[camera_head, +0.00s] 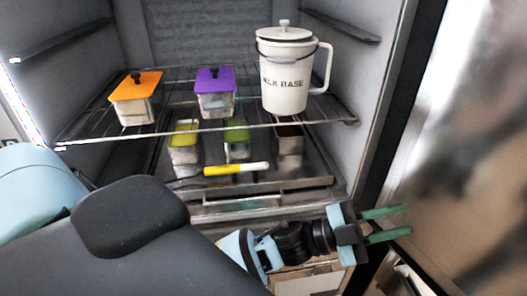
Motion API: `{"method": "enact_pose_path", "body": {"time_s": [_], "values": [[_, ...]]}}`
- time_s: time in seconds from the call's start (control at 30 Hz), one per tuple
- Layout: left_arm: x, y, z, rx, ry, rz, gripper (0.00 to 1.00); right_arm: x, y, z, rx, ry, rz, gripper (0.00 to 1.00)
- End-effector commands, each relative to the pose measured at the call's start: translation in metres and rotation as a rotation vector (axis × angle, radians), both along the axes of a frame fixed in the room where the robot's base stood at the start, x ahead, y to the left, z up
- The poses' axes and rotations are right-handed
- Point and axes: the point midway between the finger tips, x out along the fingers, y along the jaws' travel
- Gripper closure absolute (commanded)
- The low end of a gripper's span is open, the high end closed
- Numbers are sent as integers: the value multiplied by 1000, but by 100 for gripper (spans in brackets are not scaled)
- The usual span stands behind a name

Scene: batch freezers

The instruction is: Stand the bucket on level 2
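The white bucket (287,78) with a lid, a side handle and the lettering "MILK BASE" stands upright on the right part of a wire shelf (180,134) inside the cabinet. My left gripper (406,220) has two green fingers spread apart with nothing between them. It is below and to the right of the bucket, outside the cabinet near its right edge, pointing right. It does not touch the bucket. My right gripper is out of the picture. No level number can be read on the shelf.
A tub with an orange lid (136,85) and one with a purple lid (214,79) share the wire shelf. Below are tubs with green-yellow lids (236,136), a dark-topped container (289,140) and a yellow-and-white bar (236,169). Cabinet walls close both sides.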

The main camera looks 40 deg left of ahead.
Motion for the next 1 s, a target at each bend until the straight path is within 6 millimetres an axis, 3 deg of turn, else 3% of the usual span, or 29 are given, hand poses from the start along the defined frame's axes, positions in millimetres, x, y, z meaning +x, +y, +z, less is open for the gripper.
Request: {"method": "enact_pose_path", "body": {"time_s": [0.03,0.13,0.27,0.4,0.53,0.6,0.73,0.83,1.0], "values": [[1,11,-27,-39,110,66,76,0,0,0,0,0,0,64],[1,35,-80,-91,312,197,76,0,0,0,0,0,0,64],[-19,67,-159,-128,594,363,76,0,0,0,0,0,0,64],[-68,101,-248,-132,908,526,76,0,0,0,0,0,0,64],[-130,125,-316,-115,1171,642,76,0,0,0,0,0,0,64],[-162,134,-340,-102,1283,684,76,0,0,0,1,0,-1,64],[-201,143,-366,-85,1410,730,76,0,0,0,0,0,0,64],[-213,145,-373,-79,1451,743,76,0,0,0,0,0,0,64],[-215,146,-374,-77,1456,745,76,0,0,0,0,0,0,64]]}}
